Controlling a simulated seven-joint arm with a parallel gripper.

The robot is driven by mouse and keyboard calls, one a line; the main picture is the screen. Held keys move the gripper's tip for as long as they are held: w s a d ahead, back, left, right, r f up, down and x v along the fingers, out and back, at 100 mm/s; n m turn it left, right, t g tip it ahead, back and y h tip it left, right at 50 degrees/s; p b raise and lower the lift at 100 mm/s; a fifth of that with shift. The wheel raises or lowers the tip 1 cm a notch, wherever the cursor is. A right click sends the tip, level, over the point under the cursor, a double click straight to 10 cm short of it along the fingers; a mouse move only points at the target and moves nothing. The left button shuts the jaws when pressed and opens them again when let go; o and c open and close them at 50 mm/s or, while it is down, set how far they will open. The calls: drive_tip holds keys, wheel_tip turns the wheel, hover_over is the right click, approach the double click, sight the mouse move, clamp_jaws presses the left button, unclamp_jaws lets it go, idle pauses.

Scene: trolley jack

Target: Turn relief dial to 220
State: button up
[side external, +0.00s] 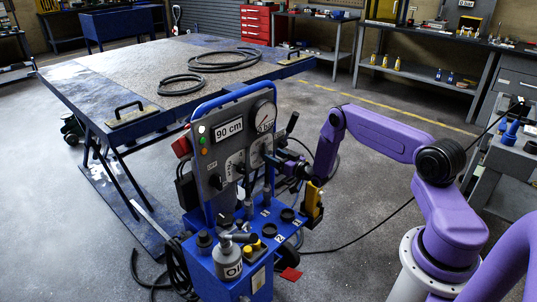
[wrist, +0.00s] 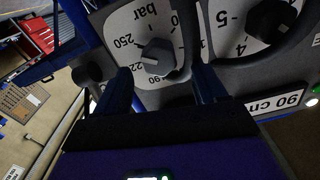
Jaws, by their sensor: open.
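The relief dial (wrist: 158,56) is a grey knob on a white plate marked "bar" and "250", seen upside down in the wrist view. The plate's other numbers are partly covered, and I cannot read the knob's exact setting. My gripper (wrist: 164,88) is open, with one dark blue finger on each side below the knob. The fingers appear apart from the knob. In the side view my gripper (side external: 279,163) is at the right edge of the grey control panel (side external: 211,165) and hides part of that area.
A second black knob (wrist: 270,20) sits beside the dial on a numbered plate. The panel carries a "90 cm" display (side external: 228,131) and a round gauge (side external: 263,116). A blue cart tray (side external: 228,262) with an oil can (side external: 227,261) is below. A large table (side external: 150,80) stands behind.

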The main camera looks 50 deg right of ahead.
sight(269, 154)
drive_tip(key=shift+w, duration=1.9)
drive_tip(key=c, duration=1)
